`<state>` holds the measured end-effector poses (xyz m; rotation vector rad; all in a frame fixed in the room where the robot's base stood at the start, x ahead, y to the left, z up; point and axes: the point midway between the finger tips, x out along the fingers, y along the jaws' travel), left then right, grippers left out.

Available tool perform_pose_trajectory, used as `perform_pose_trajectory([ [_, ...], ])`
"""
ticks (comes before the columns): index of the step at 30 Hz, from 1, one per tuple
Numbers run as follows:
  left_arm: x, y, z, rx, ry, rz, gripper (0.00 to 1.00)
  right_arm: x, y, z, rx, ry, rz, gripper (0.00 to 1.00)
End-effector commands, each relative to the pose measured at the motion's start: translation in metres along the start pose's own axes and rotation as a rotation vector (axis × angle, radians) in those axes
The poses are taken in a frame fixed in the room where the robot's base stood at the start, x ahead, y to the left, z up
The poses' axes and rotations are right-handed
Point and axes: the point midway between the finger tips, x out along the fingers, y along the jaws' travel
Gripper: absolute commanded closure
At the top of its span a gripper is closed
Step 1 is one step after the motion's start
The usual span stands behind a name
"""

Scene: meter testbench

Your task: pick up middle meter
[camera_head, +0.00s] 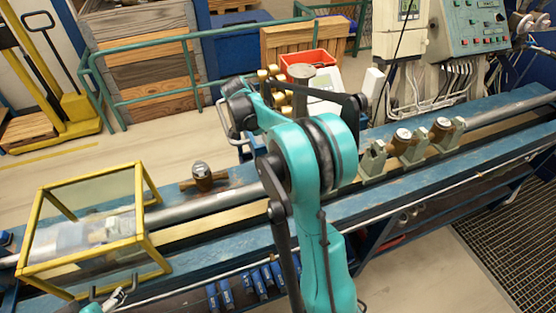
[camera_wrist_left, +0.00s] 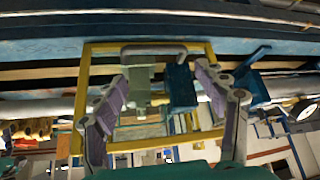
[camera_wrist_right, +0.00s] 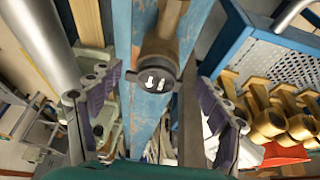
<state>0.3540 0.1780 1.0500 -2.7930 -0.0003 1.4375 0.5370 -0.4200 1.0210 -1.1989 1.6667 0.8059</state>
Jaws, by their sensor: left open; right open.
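A brown meter with a dark-rimmed face (camera_head: 202,174) lies at the bench's back edge, right of the yellow-framed box. Two brown meters, one (camera_head: 402,138) and another (camera_head: 440,126), sit among grey-green clamps at the right. My right arm crosses the middle of the head view and hides part of the bench. In the right wrist view, my right gripper (camera_wrist_right: 155,108) is open, with a brown meter (camera_wrist_right: 158,58) ahead between its fingers; I cannot tell for sure which meter. My left gripper (camera_wrist_left: 165,100) is open and empty, facing the yellow frame.
The yellow-framed clear box (camera_head: 140,205) stands on the left of the blue bench (camera_head: 225,240). A long grey pipe (camera_head: 225,202) runs along the bench. A red bin (camera_head: 318,58) and brass parts (camera_wrist_right: 268,122) are behind it. A control panel (camera_head: 475,28) stands at the back right.

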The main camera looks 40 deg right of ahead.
Motion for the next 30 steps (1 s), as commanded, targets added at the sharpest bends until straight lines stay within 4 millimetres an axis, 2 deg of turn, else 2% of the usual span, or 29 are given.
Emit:
perform_pose_trajectory([
  [11,0.011,0.000,0.008,0.000,0.000,0.000,0.28,0.037,0.000,0.002,0.013,0.003,0.005,0.22],
  [19,0.026,0.000,0.019,0.000,0.000,0.000,0.28,0.077,0.001,0.008,0.013,0.002,0.004,0.22],
  [26,0.025,0.000,0.018,0.000,0.000,0.000,0.28,0.079,0.001,0.007,0.012,0.002,0.003,0.22],
  [27,0.025,0.000,0.018,0.000,0.000,0.000,0.28,0.079,0.001,0.007,0.012,0.002,0.003,0.25],
  [30,0.025,0.000,0.018,0.000,0.000,0.000,0.28,0.079,0.001,0.007,0.011,0.002,0.003,0.52],
])
